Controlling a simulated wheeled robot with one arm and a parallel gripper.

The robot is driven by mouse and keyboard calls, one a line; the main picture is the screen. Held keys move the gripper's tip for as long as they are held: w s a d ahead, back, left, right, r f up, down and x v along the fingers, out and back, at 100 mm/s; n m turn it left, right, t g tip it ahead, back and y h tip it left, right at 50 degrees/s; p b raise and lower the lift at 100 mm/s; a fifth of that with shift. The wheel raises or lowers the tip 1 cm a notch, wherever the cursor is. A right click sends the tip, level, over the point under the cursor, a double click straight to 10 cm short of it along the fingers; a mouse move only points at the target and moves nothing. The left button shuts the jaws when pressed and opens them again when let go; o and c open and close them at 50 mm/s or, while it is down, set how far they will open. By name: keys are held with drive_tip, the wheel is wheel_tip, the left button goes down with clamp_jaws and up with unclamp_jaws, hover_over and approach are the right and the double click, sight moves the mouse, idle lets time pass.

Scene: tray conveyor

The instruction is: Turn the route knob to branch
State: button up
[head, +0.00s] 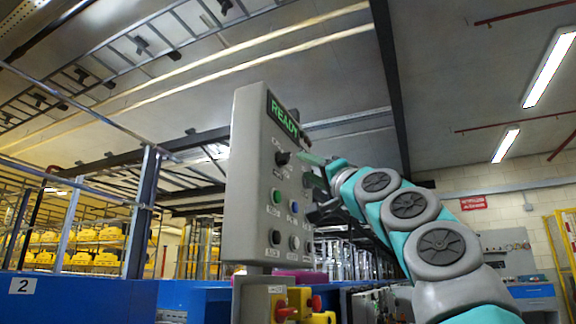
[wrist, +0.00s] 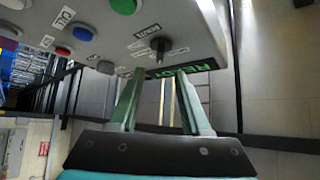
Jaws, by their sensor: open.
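The grey control panel (head: 250,190) stands upright, with a lit green READY display at its top. A dark knob (head: 282,157) sits below the display with small labels around it that I cannot read surely. In the wrist view the dark knob (wrist: 160,47) shows beyond my fingertips, near the READY display (wrist: 205,69). A grey round control (wrist: 105,67) lies left of my left finger. My gripper (wrist: 158,73) is open and empty, its two fingers apart and clear of the dark knob. In the head view my gripper (head: 318,168) is at the panel's right side, partly hidden.
The panel also carries a green button (head: 277,196), a blue button (head: 294,207) and lower pale buttons. Below are a yellow box with red parts (head: 285,304) and a blue wall (head: 100,300). Yellow bins (head: 100,240) stand behind rails at left.

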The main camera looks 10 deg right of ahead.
sight(289, 159)
drive_tip(key=shift+p+x, duration=2.5)
drive_tip(key=shift+x, duration=0.8)
drive_tip(key=shift+w+a+r+p, duration=0.25)
drive_tip(key=shift+w+r+p, duration=0.1)
drive_tip(key=shift+w+p, duration=0.1)
drive_tip(key=shift+c, duration=0.3)
drive_tip(key=shift+f, duration=0.1)
clamp_jaws()
